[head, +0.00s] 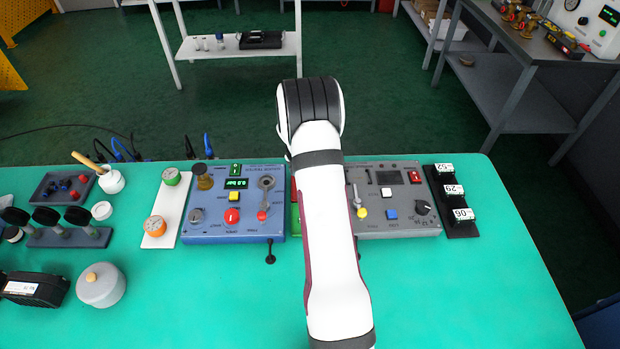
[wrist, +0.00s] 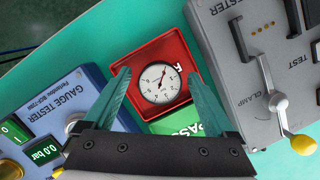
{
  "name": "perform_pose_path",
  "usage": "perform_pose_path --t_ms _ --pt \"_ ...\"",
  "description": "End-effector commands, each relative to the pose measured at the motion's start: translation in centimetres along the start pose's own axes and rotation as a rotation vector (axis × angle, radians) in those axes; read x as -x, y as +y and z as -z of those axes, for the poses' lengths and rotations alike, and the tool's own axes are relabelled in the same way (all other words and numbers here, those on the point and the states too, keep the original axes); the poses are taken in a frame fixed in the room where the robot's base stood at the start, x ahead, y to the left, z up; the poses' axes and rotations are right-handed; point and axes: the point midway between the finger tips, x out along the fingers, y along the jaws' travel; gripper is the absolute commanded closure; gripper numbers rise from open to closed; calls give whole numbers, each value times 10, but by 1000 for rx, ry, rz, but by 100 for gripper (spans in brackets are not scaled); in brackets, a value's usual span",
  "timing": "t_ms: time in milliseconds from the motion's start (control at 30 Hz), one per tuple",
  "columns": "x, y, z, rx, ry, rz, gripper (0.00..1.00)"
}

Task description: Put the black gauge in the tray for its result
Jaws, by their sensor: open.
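The black gauge (wrist: 163,84), with a white dial and a thin dark rim, lies face up in the red tray (wrist: 145,56) in the wrist view. The red tray's lettering is mostly cut off. The green tray (wrist: 182,122), marked PASS, adjoins it and is partly covered by my gripper. My gripper (wrist: 157,74) is open, its teal fingers apart on either side of the gauge. In the head view my arm hides the gauge and gripper; only slivers of the red tray (head: 294,190) and green tray (head: 296,222) show.
The blue gauge tester (head: 234,228), reading 0.0 bar, stands left of the trays. A grey tester (head: 400,226) with a clamp lever stands right. A white board (head: 166,208) holds green and orange gauges. A black rack (head: 453,205) is far right.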

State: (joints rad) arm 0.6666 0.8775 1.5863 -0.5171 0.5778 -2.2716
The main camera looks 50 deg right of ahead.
Motion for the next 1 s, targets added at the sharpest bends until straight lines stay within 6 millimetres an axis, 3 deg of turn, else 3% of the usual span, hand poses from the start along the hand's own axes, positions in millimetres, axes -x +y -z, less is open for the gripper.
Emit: perform_pose_path --t_ms 167,500,600,800,867,967,1000 --pt "17 1 -2 -1 -3 -2 9" --pt "103 1 -2 -1 -3 -3 9" --pt "117 0 -1 0 -2 -2 9" --pt "126 1 2 -13 2 -1 9" --pt "141 3 16 -102 14 -8 9" --pt "198 2 80 -489 78 -14 9" --pt "224 -6 116 -705 120 0 9"
